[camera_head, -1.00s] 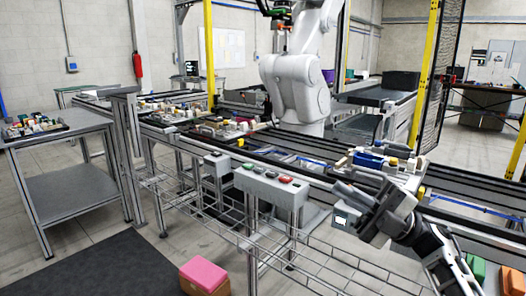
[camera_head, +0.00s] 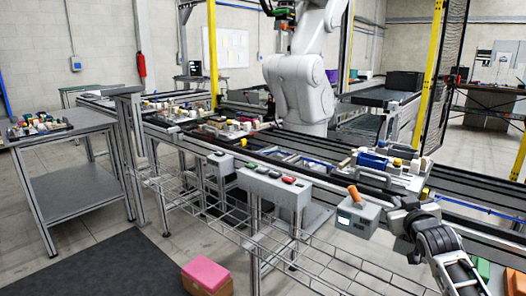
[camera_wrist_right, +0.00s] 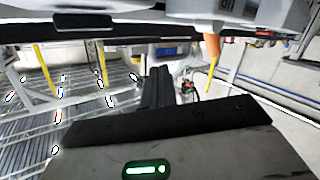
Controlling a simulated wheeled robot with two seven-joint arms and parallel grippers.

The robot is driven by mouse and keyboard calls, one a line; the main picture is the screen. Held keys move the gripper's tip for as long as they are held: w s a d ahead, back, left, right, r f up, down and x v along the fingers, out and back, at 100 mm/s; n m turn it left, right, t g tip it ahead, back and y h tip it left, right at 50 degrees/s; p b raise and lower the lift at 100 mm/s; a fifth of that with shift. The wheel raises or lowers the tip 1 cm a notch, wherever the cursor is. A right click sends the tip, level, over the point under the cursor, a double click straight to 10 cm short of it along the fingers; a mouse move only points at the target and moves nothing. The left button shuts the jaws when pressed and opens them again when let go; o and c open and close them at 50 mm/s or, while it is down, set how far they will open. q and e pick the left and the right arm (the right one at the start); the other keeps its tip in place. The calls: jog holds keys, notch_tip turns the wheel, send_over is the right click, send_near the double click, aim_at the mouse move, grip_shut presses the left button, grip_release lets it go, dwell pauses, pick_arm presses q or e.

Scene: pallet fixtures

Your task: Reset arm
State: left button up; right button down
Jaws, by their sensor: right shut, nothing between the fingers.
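My right gripper (camera_head: 404,212) is in the lower right of the head view, in front of the conveyor's near edge and just right of a grey box (camera_head: 358,219) with an orange knob (camera_head: 354,195). It points away from the camera, so its fingers are mostly hidden there. In the right wrist view its dark fingers (camera_wrist_right: 158,78) are together with nothing between them. My left gripper is in neither view.
A pallet fixture (camera_head: 420,183) with blue, white and yellow parts sits on the conveyor (camera_head: 325,174) behind the gripper. A button panel (camera_head: 273,187) is on the conveyor's front. A pink block (camera_head: 204,272) lies on a brown box at floor level. A wire rack (camera_head: 300,250) runs below.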

jog(key=s+a+f+n+g+y, duration=0.1)
jog(key=s+a+f+y, duration=0.1)
jog(key=s+a+f, duration=0.6)
jog(key=s+a+f+g+y, duration=0.2)
jog(key=s+a+f, duration=0.3)
jog(key=s+f, duration=0.5)
jog(key=s+a+f+g, duration=0.1)
jog(key=s+a, duration=0.3)
jog(key=s, duration=0.6)
jog(key=s+a+f+g+y, duration=0.1)
jog(key=s+a+f, duration=0.1)
jog(key=s, duration=0.7)
jog(key=shift+s+a+f+m, duration=0.3)
jog(key=shift+s+a, duration=0.05)
jog(key=shift+a, duration=0.55)
